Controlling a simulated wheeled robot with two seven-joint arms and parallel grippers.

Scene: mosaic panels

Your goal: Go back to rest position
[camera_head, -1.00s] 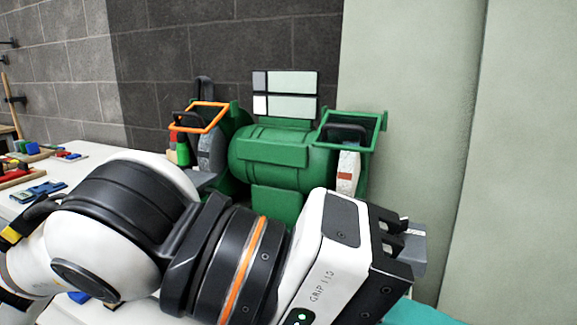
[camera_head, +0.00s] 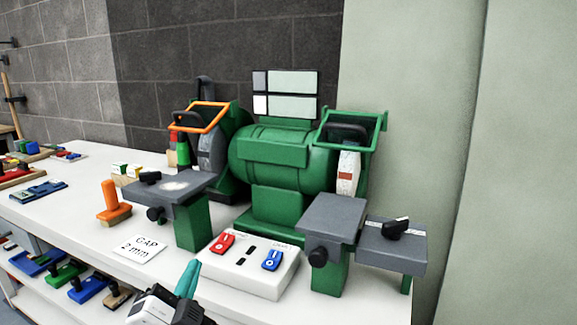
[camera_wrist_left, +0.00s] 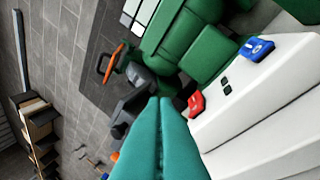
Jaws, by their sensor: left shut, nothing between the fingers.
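My left gripper (camera_head: 187,279) has teal fingers that lie together with nothing between them. In the left wrist view the same teal fingers (camera_wrist_left: 160,135) point toward a green bench grinder (camera_wrist_left: 185,35). The grinder (camera_head: 275,158) stands on the white bench (camera_head: 80,215) in the head view. A white switch box (camera_head: 250,275) with a red switch (camera_head: 222,243) and a blue switch (camera_head: 271,260) sits in front of it. My right gripper is not in view.
Grey tool rests (camera_head: 335,217) stand before the wheels. An orange-handled tool (camera_head: 113,207) and a "GAP 2 mm" card (camera_head: 139,248) lie left of the switch box. A lower shelf holds blue and green tools (camera_head: 88,288). A pale green wall (camera_head: 420,110) is at right.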

